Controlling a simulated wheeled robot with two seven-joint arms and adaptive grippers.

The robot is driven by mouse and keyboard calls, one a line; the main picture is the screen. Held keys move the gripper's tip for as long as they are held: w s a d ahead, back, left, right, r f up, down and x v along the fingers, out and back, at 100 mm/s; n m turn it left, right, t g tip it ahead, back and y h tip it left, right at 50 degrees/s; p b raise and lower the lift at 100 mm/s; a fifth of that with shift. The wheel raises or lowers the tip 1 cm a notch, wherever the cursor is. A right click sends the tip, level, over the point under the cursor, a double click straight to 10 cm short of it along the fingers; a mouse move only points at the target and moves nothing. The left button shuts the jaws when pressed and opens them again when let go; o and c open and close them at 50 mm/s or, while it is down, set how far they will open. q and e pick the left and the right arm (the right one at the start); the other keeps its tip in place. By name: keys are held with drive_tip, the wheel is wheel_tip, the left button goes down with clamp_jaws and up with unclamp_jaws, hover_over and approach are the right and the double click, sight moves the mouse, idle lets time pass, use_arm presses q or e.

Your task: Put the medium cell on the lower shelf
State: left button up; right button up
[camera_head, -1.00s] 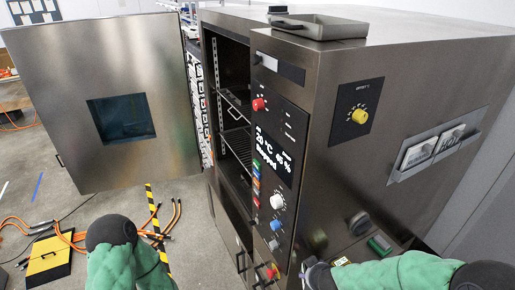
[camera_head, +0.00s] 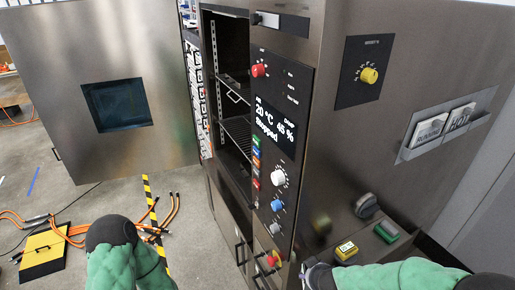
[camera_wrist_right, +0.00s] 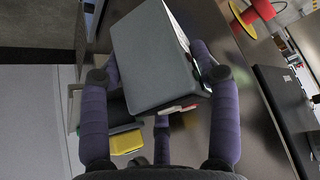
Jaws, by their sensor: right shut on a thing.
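My right gripper (camera_wrist_right: 160,85) has purple fingers on both sides of a dark grey flat-faced block and is shut on it in the right wrist view. The block (camera_wrist_right: 152,50) looks like the medium cell, though I cannot confirm its size; a pale side shows at its right edge. In the head view only a bit of this gripper (camera_head: 314,277) shows at the bottom, in front of the chamber, and the block is hidden. The open chamber holds an upper shelf (camera_head: 236,86) and a lower wire shelf (camera_head: 237,128). My left gripper is out of view.
The chamber door (camera_head: 65,130) stands wide open to the left. The control panel (camera_head: 277,150) is right of the opening. A yellow item (camera_head: 346,250) and a green item (camera_head: 386,232) sit near my right arm. Orange cables (camera_head: 170,210) lie on the floor.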

wheel_tip(320, 180, down, 6)
drive_tip(key=b, duration=0.5)
drive_tip(key=shift+f, duration=0.1)
